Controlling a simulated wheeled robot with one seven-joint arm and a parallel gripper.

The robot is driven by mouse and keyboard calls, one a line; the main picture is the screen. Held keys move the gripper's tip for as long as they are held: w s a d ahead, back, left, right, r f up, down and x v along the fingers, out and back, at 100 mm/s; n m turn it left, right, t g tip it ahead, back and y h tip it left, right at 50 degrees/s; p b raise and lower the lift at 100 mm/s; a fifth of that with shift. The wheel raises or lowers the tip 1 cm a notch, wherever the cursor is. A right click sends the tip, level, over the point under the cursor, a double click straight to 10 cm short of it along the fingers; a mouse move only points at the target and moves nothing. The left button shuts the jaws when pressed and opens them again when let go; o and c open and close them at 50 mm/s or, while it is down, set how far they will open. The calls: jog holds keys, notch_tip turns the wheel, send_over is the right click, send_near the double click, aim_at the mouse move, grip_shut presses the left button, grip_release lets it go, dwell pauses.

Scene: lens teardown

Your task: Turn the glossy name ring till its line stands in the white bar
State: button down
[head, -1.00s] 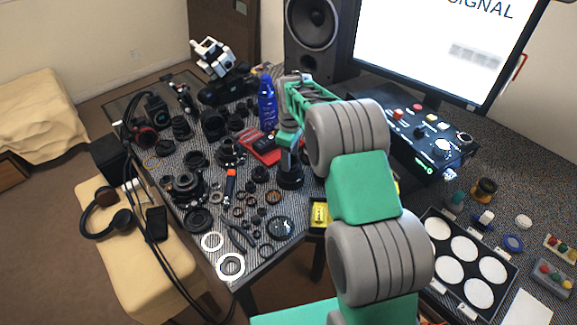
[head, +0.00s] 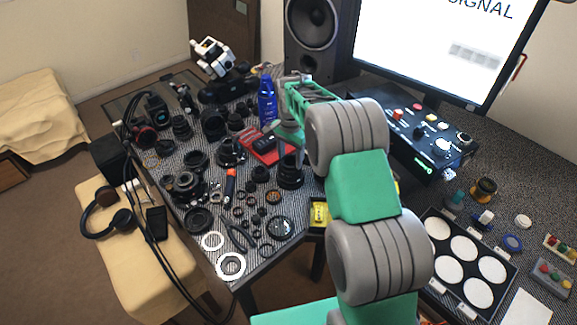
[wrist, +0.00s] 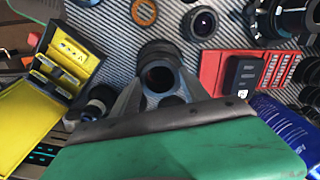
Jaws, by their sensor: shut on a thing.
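A black lens (wrist: 161,52) stands upright on the striped mat, between my fingers in the wrist view. Its open top shows a dark reddish glass. In the head view the same lens (head: 290,178) stands below my wrist, right of the loose parts. My gripper (wrist: 160,92) is shut on the lens near its top, with a grey finger on each side. I cannot make out the glossy name ring's line or the white bar; they are too small or hidden by my fingers.
A red tray (wrist: 241,82) with a dark block is close on the right, and a blue bottle (wrist: 288,130) stands nearer. A yellow box (wrist: 72,55) lies open to the left. Several loose rings and lens parts crowd the mat (wrist: 110,30).

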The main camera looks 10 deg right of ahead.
jog(key=m, duration=0.5)
jog(key=shift+c, duration=2.4)
grip_release()
jog(key=shift+m, duration=0.4)
jog(key=s+r+n, duration=0.4)
jog(key=s+r, duration=0.1)
jog(key=r, duration=0.8)
jog(key=s+n+t, duration=0.3)
jog(key=s+n, duration=0.9)
jog(key=s, duration=1.1)
jog(key=shift+a+b, duration=0.45)
